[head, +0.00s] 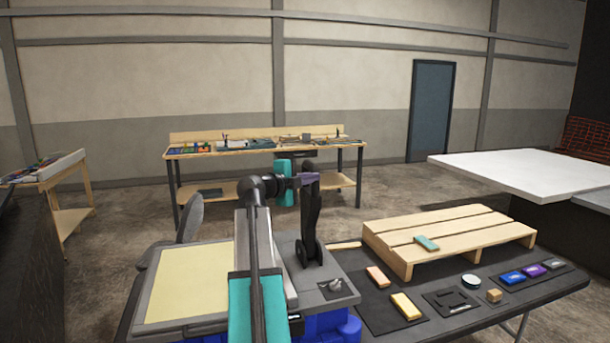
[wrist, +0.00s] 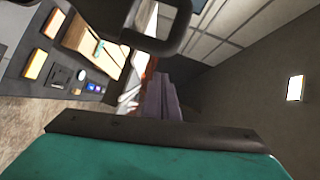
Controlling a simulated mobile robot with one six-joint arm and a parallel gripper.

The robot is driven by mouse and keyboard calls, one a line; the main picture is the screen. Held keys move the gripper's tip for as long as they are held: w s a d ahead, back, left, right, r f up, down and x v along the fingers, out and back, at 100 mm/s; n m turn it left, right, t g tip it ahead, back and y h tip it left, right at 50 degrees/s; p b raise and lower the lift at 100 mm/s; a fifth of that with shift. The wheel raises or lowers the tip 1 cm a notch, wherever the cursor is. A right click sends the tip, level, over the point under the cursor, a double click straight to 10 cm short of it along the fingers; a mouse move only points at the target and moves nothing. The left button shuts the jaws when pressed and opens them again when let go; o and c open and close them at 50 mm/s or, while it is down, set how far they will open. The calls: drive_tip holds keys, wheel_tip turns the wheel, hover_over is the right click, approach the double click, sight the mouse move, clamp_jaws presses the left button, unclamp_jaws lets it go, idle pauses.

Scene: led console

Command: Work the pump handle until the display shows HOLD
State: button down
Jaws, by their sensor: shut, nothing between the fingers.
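A black upright lever (head: 311,232), which looks like the pump handle, rises from a pivot on a grey plate in the head view. My gripper (head: 309,180), with purple fingers, is at the height of the lever's upper end and overlaps it in the picture. I cannot tell whether they touch. In the wrist view the purple fingers (wrist: 160,100) are together and empty. A dark loop (wrist: 158,28) crosses the top of that view; I cannot tell what it belongs to. No display with readable words shows in either view.
A small switch (head: 336,286) sits beside the lever's base. A wooden pallet (head: 405,250) with a teal block (head: 427,243) stands to the right. Several blocks lie on the dark table (head: 455,327). A cream panel (head: 190,283) lies at left. A workbench (head: 262,150) stands behind.

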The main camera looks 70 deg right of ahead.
drive_tip(key=shift+w+d+f+p, duration=0.15)
drive_tip(key=shift+w+d+p, duration=0.2)
drive_tip(key=shift+d, duration=0.3)
drive_tip(key=shift+w+d+f+p, duration=0.15)
drive_tip(key=shift+w+d+p, duration=0.1)
drive_tip(key=shift+w+d, duration=0.3)
drive_tip(key=shift+s+d, duration=0.1)
drive_tip(key=shift+d, duration=0.1)
